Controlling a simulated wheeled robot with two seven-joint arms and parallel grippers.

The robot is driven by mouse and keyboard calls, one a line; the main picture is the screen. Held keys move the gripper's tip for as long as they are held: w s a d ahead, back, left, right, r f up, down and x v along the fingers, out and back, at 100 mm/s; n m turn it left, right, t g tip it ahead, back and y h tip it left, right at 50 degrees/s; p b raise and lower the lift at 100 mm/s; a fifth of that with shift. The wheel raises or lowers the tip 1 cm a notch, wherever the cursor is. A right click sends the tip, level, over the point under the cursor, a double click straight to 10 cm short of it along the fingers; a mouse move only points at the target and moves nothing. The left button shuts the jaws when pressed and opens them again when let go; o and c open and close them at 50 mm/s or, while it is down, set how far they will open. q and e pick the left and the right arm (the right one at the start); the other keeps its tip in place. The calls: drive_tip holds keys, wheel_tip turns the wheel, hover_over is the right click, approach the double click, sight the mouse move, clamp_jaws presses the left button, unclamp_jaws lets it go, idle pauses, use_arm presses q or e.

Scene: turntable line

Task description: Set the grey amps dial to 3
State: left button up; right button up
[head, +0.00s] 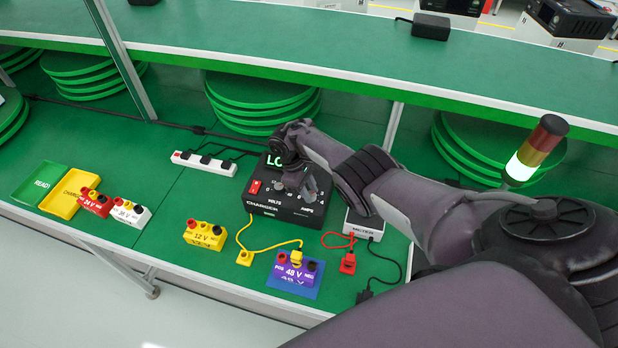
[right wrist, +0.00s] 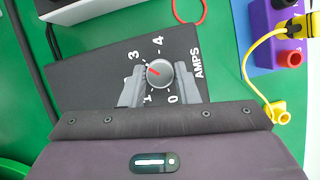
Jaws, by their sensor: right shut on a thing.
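The charger (head: 285,208) is a black box with a red switch, a VOLTS dial and an AMPS scale on its sloped face. In the right wrist view the grey amps dial (right wrist: 159,73) sits beside the AMPS lettering; its red mark points up-left, roughly at the 3. The 0, 1, 3 and 4 show; the 2 is hidden by a finger. My right gripper (right wrist: 160,82) is shut on the amps dial, one finger on each side. In the head view the right gripper (head: 306,184) covers this dial and part of the green display. My left gripper is out of view.
A purple 48 V battery (head: 294,271) with a yellow plug stands in front of the charger. The meter (head: 362,225) is at its right, a white power strip (head: 203,163) at its left. A yellow 12 V battery (head: 205,235) and coloured trays stand further left.

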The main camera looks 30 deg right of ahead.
drive_tip(key=shift+m, duration=0.6)
drive_tip(key=o, duration=1)
drive_tip(key=p+v, duration=0.1)
drive_tip(key=v, duration=0.6)
drive_tip(key=shift+w+r, duration=0.15)
drive_tip(key=shift+r, duration=0.2)
